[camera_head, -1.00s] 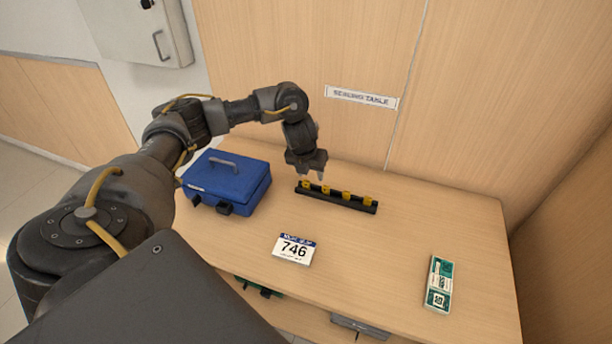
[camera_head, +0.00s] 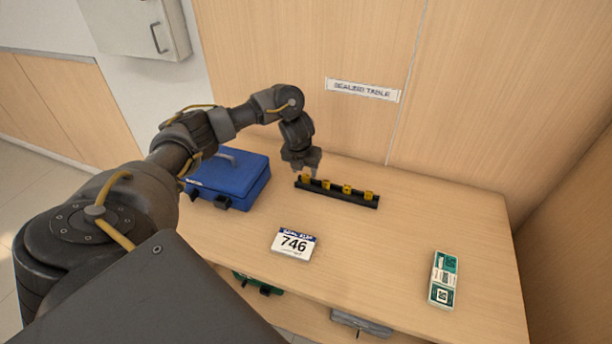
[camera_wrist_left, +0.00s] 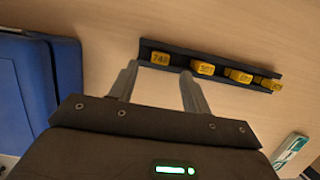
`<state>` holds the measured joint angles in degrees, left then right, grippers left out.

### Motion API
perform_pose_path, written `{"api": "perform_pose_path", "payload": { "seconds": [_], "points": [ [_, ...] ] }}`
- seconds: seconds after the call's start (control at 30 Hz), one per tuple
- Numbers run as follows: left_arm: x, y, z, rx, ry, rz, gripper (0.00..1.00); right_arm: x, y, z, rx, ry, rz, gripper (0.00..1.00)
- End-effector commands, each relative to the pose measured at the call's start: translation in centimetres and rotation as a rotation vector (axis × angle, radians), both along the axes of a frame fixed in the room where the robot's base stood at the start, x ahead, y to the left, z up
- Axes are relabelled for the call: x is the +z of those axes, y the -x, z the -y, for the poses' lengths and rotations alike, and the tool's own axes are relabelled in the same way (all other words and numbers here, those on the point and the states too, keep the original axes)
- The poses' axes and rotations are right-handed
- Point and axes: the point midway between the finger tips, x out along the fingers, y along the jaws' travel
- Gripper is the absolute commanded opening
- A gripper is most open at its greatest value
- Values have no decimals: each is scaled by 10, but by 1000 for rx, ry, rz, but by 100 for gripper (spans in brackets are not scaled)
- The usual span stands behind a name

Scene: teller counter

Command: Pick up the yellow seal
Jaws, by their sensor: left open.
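Several yellow seals stand in a row in a black rack on the table. The leftmost yellow seal (camera_head: 307,178) is the one closest to my left gripper (camera_head: 304,173). In the left wrist view this seal (camera_wrist_left: 160,58) carries dark digits that start with 74; the last is too small to read surely. My left gripper (camera_wrist_left: 160,78) is open and empty, and the seal appears between and beyond its two fingertips. I cannot tell the exact gap. The black rack (camera_head: 338,197) also shows in the left wrist view (camera_wrist_left: 222,63). My right gripper is out of view.
A blue case (camera_head: 235,180) stands left of the rack. A card reading 746 (camera_head: 294,244) lies in front. A green and white pack (camera_head: 443,280) lies at the right. A wooden wall with a sign (camera_head: 362,90) rises behind.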

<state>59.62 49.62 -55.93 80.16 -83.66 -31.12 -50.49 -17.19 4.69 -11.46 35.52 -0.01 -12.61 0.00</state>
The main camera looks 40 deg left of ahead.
Motion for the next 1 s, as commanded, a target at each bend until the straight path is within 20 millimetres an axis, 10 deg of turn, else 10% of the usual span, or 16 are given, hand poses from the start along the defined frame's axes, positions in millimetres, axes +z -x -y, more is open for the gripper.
{"api": "perform_pose_path", "payload": {
  "seconds": [0.57, 1.0],
  "points": [
    [-42, -14, -6, -1, 0, -2, 48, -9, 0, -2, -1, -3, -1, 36],
    [-42, -14, -6, 0, 1, -2, 1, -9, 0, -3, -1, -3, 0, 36]
  ]
}}
